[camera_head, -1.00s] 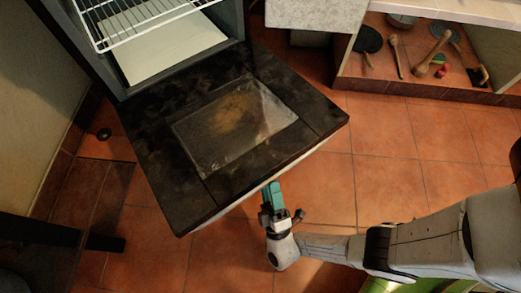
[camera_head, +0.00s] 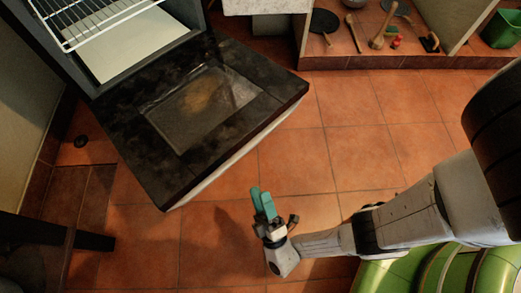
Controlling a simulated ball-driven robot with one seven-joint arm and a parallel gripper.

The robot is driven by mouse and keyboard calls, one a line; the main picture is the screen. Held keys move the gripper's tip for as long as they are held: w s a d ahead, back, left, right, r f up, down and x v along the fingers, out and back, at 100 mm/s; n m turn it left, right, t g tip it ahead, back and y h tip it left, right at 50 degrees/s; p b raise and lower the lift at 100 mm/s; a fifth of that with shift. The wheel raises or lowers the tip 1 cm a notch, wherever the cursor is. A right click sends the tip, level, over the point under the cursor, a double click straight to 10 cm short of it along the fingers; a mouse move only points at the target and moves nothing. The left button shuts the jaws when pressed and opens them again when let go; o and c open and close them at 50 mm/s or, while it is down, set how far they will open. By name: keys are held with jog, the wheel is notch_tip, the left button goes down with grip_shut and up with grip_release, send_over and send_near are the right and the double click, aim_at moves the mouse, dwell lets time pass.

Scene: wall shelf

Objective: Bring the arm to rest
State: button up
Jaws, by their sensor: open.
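My gripper (camera_head: 263,205) has teal fingers and is seen in the head view at the lower middle, over the tiled floor. Its two fingers stand a little apart with nothing between them. It is to the right of the lowered oven door (camera_head: 245,137) and apart from it. My grey and white arm reaches in from the right edge, bent at the elbow.
The dark oven door hangs open at the left, with a wire rack (camera_head: 95,20) inside the oven. A low shelf (camera_head: 420,62) at the top right holds pans, wooden utensils and a green bin (camera_head: 503,30). Tiled floor (camera_head: 340,110) is clear between them.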

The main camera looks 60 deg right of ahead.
jog(key=shift+s+a, duration=0.4)
jog(key=shift+s, duration=0.1)
dwell(0.3)
